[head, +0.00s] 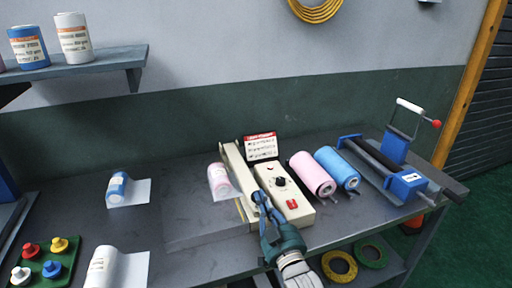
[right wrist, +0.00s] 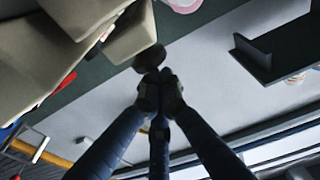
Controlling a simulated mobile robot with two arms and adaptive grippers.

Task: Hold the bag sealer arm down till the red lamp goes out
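The cream bag sealer (head: 268,190) stands on the grey bench, with a black dial and a red part (head: 292,203) on its top. I cannot tell whether that red part is the lamp or a switch, or whether it is lit. The sealer arm (head: 236,172) is a long cream bar along the sealer's left side. My right gripper (head: 258,196) is at the arm's front end. In the right wrist view its fingers (right wrist: 158,78) are closed together just by a dark round knob (right wrist: 150,56); contact is unclear. My left gripper is not in view.
A pink roll (head: 311,173) and a blue roll (head: 337,168) lie right of the sealer. A blue roller stand (head: 407,183) is farther right. A pink-wrapped roll (head: 219,178) sits left of the arm. A sign (head: 261,147) stands behind. The bench's middle left is mostly clear.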

